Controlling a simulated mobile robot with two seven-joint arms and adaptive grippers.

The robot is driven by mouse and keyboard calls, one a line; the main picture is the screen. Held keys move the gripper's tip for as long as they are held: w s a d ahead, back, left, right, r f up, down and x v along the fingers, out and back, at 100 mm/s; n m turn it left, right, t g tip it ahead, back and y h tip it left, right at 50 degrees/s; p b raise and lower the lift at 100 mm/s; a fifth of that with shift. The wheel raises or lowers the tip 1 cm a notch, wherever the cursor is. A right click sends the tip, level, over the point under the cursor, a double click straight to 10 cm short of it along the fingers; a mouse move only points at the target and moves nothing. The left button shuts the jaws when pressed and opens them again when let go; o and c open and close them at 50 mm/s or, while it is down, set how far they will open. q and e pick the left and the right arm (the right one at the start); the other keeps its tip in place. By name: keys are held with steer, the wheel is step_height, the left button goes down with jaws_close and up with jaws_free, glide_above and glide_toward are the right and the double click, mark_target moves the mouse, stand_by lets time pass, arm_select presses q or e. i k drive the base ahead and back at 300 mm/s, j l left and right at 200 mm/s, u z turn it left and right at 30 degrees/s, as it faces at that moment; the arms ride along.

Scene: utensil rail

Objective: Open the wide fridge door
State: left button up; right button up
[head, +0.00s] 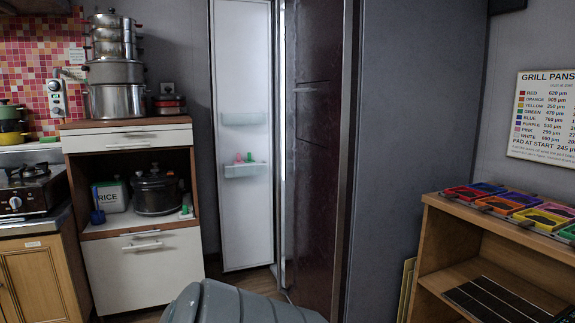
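A tall fridge stands in the middle of the head view. A white door panel (241,60) with clear shelf bins faces me and stands swung open at its left. A bright strip of the interior (282,120) shows beside this panel. The dark red front (315,190) to the right is seen at a steep angle and looks closed. I cannot tell for certain which panel is the wide door. Neither of my grippers is in view.
A white cabinet (143,270) with pots (117,101) and a stove (27,190) stand left. A large grey surface (420,150) rises right of the fridge. A wooden shelf (440,240) with coloured trays (510,203) stands at right. Little floor shows in front.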

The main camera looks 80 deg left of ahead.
mark_target(322, 38)
steer(key=u, duration=2.45)
steer(key=i+j+z, duration=0.15)
steer(key=z, duration=0.3)
steer(key=j+z, duration=0.4)
steer(key=i+j+z, duration=0.2)
steer(key=j, duration=0.35)
steer(key=j+z, duration=0.2)
steer(key=j, duration=0.35)
steer(key=i+j, duration=0.1)
steer(key=j, duration=1.05)
steer(key=z, duration=0.05)
